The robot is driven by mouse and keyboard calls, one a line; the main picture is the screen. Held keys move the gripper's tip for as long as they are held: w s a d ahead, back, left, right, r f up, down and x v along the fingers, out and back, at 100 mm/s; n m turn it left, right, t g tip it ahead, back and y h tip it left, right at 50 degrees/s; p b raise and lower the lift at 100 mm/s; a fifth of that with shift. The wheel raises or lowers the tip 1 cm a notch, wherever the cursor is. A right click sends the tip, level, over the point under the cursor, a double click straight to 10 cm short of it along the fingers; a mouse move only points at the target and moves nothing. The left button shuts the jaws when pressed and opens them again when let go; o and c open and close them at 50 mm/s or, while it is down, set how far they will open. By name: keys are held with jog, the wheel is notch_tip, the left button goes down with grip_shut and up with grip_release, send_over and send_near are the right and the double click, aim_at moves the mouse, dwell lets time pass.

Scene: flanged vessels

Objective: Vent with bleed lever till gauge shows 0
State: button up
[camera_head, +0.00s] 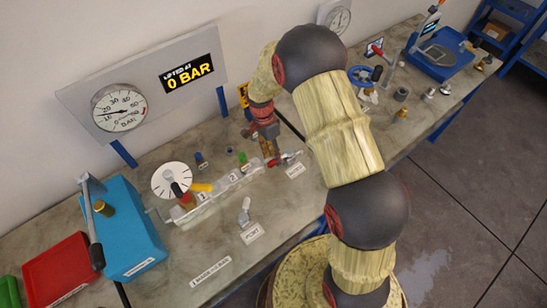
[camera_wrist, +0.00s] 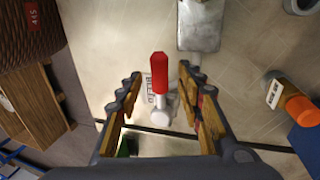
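The bleed lever (camera_wrist: 160,75) has a red grip on a pale stem, with a label reading BLEED beside it. In the wrist view it shows between the fingers of my gripper (camera_wrist: 158,82), which is open with a gap on both sides. In the head view my gripper (camera_head: 270,149) points down at the bench beside the lever's red grip (camera_head: 289,156). The round gauge (camera_head: 119,108) is on the back panel; its needle points left, but the exact value is too small to read.
A pale manifold (camera_head: 223,190) with yellow and red handles lies left of my gripper, near a white dial (camera_head: 171,180). A small upright fitting (camera_head: 244,213) stands in front. A blue box (camera_head: 130,230) and red tray (camera_head: 62,270) are at left. Small fittings crowd the right bench.

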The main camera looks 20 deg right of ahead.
jog(key=shift+x, duration=0.85)
jog(key=c, duration=0.3)
grip_shut()
